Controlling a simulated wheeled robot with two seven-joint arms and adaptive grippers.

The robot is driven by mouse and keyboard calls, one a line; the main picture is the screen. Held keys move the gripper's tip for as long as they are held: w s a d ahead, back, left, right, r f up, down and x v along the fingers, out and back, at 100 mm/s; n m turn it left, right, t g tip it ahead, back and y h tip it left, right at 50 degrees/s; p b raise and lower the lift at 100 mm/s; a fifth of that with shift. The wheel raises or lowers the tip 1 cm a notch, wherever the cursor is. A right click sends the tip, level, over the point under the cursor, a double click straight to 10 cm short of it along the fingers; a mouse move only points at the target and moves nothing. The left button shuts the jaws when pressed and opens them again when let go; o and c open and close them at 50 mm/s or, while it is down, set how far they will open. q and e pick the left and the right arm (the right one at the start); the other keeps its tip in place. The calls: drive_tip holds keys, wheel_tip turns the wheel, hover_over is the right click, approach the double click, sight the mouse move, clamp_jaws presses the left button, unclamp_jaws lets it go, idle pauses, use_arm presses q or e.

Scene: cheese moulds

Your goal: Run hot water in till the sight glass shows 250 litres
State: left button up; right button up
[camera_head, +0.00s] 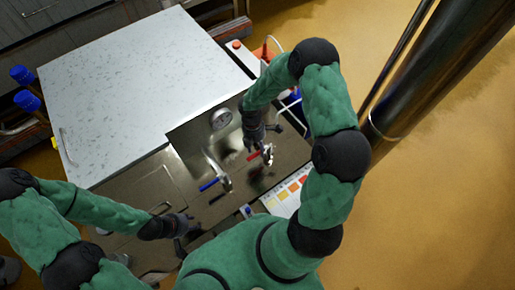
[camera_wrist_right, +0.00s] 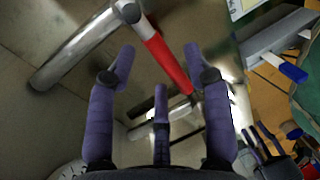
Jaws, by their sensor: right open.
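A red-handled tap lever (camera_head: 256,154) stands on the steel front panel of the vat, and its red handle (camera_wrist_right: 168,62) crosses between my fingers in the right wrist view. My right gripper (camera_head: 262,140) is open just above it; touch cannot be told. My left gripper (camera_head: 188,229) is low by the panel, jaws unclear.
The vat's pale lid (camera_head: 140,75) fills the upper left. A thick steel column (camera_head: 430,70) rises at the right. A card with coloured squares (camera_head: 288,194) lies beside my right arm. Blue-capped items (camera_head: 24,88) stand at far left. The yellowish floor is open at right.

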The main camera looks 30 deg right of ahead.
drive_tip(key=shift+s+f, duration=0.1)
drive_tip(key=shift+f, duration=0.5)
clamp_jaws()
